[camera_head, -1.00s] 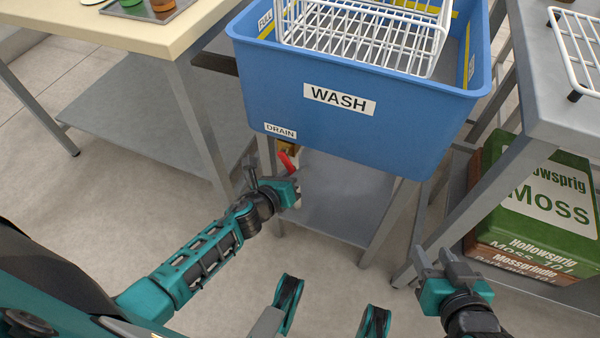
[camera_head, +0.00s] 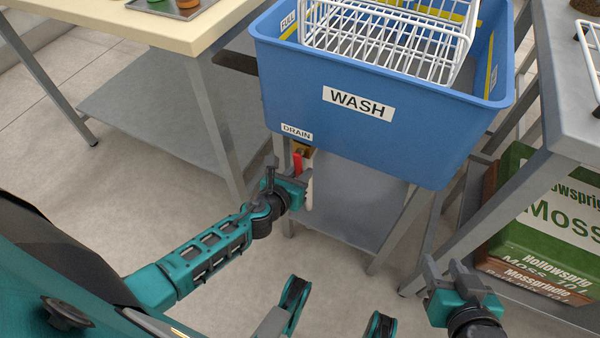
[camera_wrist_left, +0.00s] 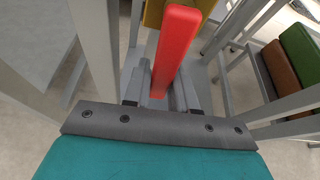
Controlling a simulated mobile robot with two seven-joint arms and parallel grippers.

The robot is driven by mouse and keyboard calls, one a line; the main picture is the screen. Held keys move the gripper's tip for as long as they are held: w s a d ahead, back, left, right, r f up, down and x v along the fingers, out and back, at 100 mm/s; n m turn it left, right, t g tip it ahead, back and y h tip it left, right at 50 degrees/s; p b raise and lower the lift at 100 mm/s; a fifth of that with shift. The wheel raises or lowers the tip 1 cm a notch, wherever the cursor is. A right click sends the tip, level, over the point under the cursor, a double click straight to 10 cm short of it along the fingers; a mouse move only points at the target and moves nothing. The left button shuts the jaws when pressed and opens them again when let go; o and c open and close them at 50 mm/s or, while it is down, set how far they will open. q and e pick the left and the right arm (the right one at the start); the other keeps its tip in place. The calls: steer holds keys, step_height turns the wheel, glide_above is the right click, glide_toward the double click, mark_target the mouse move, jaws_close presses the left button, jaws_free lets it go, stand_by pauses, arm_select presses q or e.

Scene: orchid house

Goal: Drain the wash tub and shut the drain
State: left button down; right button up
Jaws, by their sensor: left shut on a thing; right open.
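The blue wash tub (camera_head: 300,92), labelled WASH and DRAIN, stands on a grey stand. Below the DRAIN label is a brass-coloured drain valve (camera_head: 304,150) with a red lever (camera_head: 298,163), which looks about upright. My left gripper (camera_head: 296,179) is shut on the red lever, which also stands between its fingers in the left wrist view (camera_wrist_left: 177,48). A pale upright strip shows just below the valve; I cannot tell if it is a spout or water. The water level is not clear. My right gripper (camera_head: 452,274) is open and empty, low in front of the stand.
A white wire rack (camera_head: 392,45) sits in the tub. A cream-topped table (camera_head: 170,35) is at left. A grey table (camera_head: 572,105) is at right, with a green moss package (camera_head: 545,215) on its lower shelf. The floor in front is clear.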

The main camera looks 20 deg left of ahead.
arm_select(q)
steer(key=c, duration=1)
jaws_free()
steer(key=shift+s, duration=0.1)
steer(key=shift+s+r, duration=0.2)
steer(key=shift+s, duration=0.15)
steer(key=p+v, duration=0.2)
steer(key=v, duration=1)
arm_select(e)
steer(key=shift+s+d+r, duration=0.1)
steer(key=shift+d+r, duration=0.3)
steer(key=shift+r, duration=0.1)
